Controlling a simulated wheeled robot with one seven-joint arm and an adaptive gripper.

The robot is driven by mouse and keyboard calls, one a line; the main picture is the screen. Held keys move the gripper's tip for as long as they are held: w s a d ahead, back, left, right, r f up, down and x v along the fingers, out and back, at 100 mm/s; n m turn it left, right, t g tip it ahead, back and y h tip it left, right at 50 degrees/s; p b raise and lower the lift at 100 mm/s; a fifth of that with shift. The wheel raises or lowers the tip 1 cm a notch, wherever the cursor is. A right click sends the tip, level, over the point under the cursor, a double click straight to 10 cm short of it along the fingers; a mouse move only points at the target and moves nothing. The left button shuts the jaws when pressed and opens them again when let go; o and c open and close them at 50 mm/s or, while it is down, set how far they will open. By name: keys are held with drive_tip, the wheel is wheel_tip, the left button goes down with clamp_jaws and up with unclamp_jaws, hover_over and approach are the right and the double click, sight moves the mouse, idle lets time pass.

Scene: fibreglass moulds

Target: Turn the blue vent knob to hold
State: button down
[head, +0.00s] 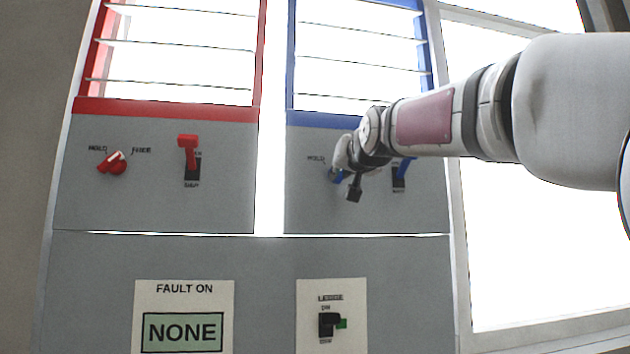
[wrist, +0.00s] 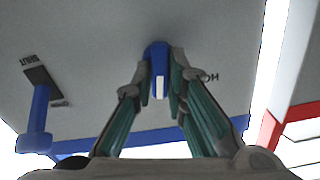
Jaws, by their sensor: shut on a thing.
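The blue vent knob (wrist: 157,56) is on the grey panel, between my gripper's fingertips (wrist: 162,78) in the wrist view. The fingers are shut on it from both sides. Its white mark points toward the bottom of the wrist view, and the HOLD lettering (wrist: 209,78) is just right of it, partly behind a finger. In the head view a bit of the blue knob (head: 335,176) shows beside my gripper (head: 345,182). The HOLD label (head: 316,159) is to its upper left there. My wrist hides the label on the knob's other side.
A blue lever (wrist: 36,125) is close by on the same panel; it is partly behind my wrist in the head view. The red side has a knob (head: 113,163) and a lever (head: 188,150). Below are a ledge switch (head: 327,325) and a fault sign (head: 183,332) reading NONE.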

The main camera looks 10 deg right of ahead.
drive_tip(key=n+b, duration=0.3)
drive_tip(key=n, duration=0.8)
drive_tip(key=shift+n, duration=0.3)
idle(0.4)
drive_tip(key=c, duration=1.6)
unclamp_jaws()
drive_tip(key=s, duration=1.2)
